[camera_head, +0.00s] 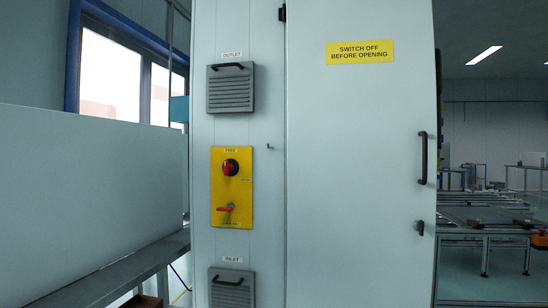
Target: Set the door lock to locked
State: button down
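A tall pale cabinet has a closed door (350,150) with a long black vertical handle (423,158) at its right edge. A small dark knob or latch (419,228) sits below that handle; its setting is too small to read. On the left part of the cabinet is a yellow plate (218,190). It carries a red and black rotary knob (230,168), with a label reading FREE (231,150) above it and a small unreadable label to its right. Lower on the plate is a red lever (225,209), lying roughly horizontal. My gripper is not in view.
A grey louvred OUTLET cover (230,90) and an INLET cover (231,288), each with a black handle, sit above and below the plate. A small hook (269,147) sticks out nearby. A bench (110,275) stands left; worktables (485,225) stand behind right.

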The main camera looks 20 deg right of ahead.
aim_at(419, 226)
jog(key=z, duration=1.55)
